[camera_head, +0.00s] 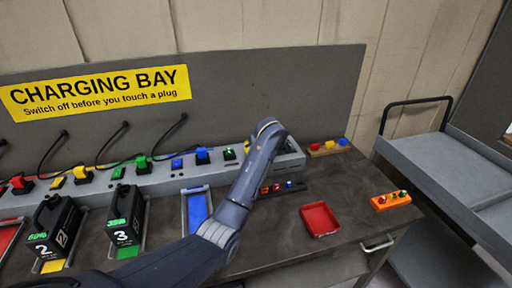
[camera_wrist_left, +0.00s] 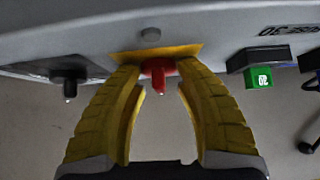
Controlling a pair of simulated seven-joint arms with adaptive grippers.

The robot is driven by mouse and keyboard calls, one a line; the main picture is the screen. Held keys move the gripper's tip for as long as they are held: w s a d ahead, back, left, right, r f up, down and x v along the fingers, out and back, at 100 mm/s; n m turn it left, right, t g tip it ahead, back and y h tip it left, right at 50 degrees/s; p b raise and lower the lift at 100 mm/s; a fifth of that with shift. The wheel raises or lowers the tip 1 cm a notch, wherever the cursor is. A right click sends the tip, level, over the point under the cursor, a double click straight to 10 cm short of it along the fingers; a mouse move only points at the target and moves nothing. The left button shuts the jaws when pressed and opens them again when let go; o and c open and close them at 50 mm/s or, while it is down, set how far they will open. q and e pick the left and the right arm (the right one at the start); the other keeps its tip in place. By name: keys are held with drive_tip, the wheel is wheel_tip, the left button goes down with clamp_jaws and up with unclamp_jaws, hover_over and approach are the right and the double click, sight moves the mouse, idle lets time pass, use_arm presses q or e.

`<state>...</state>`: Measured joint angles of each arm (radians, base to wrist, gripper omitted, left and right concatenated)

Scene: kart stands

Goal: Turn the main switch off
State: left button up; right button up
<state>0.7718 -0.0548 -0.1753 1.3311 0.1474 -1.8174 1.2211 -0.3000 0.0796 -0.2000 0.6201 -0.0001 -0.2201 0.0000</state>
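The main switch shows in the left wrist view as a red knob (camera_wrist_left: 158,68) on a yellow plate (camera_wrist_left: 185,52) set in the grey charging console. My left gripper (camera_wrist_left: 160,92) is open, with one yellow finger on each side of the red knob. I cannot tell whether either finger touches it. In the head view my left arm reaches over the console (camera_head: 290,160) at its right part and hides the switch and most of the gripper. My right gripper is in neither view.
A green plug (camera_wrist_left: 260,77) and a black knob (camera_wrist_left: 68,82) flank the switch. Black batteries (camera_head: 124,225) stand at left. A grey cart (camera_head: 435,155) stands at right.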

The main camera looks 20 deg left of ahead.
use_arm(q)
drive_tip(key=shift+r, duration=0.2)
drive_tip(key=shift+s+d+r, duration=0.15)
drive_tip(key=shift+d+r, duration=0.1)
drive_tip(key=shift+r, duration=0.15)
drive_tip(key=v, duration=1.1)
drive_tip(key=shift+s, duration=0.2)
drive_tip(key=shift+a+f, duration=0.1)
drive_tip(key=shift+f, duration=0.1)
